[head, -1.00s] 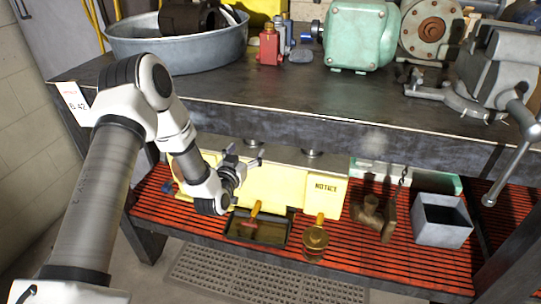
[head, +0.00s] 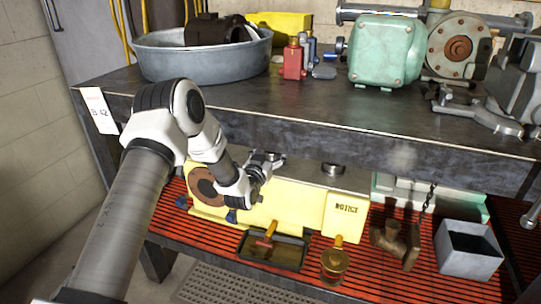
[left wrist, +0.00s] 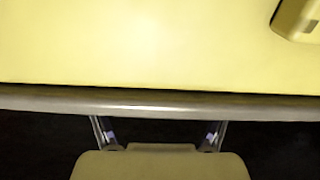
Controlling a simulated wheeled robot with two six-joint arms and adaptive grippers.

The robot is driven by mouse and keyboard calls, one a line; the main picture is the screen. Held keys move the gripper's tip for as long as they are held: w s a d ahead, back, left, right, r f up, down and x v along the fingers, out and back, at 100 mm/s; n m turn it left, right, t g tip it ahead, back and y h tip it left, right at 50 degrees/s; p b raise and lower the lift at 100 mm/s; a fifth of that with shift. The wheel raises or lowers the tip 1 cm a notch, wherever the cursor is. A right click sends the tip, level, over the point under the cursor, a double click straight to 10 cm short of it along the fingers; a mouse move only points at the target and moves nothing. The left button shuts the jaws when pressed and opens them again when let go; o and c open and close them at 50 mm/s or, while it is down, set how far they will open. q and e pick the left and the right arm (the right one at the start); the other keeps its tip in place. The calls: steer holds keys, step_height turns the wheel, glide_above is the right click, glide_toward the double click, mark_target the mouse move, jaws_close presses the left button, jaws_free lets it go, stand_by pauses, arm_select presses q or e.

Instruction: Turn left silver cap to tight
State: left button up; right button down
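A yellow box (head: 285,212) marked NOTICE stands on the red lower shelf in the head view. On its top, the right silver cap (head: 333,170) shows clearly. The left silver cap (head: 278,158) is mostly hidden behind my left gripper (head: 272,164), which is over the left part of the box top; I cannot tell whether they touch. In the left wrist view, the two fingers of my left gripper (left wrist: 160,134) are apart with nothing visible between them, and the yellow face of the box (left wrist: 140,45) fills the upper part. My right gripper is not in view.
The dark tabletop (head: 290,110) overhangs the shelf just above the box.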

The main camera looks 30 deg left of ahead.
arm_select(q)
steer(key=c, duration=0.8)
steer(key=shift+a+r+m+h+p, duration=0.15)
steer(key=shift+m+h+p, duration=0.3)
steer(key=shift+h, duration=0.35)
steer(key=shift+a+m+h+p, duration=0.15)
steer(key=shift+m+h+p, duration=0.1)
steer(key=shift+m+h, duration=1.5)
steer(key=shift+h, duration=0.95)
steer(key=o, duration=1.1)
steer(key=shift+o, duration=0.2)
steer(key=s+a, duration=0.2)
steer(key=s, duration=0.9)
steer(key=shift+s, duration=0.4)
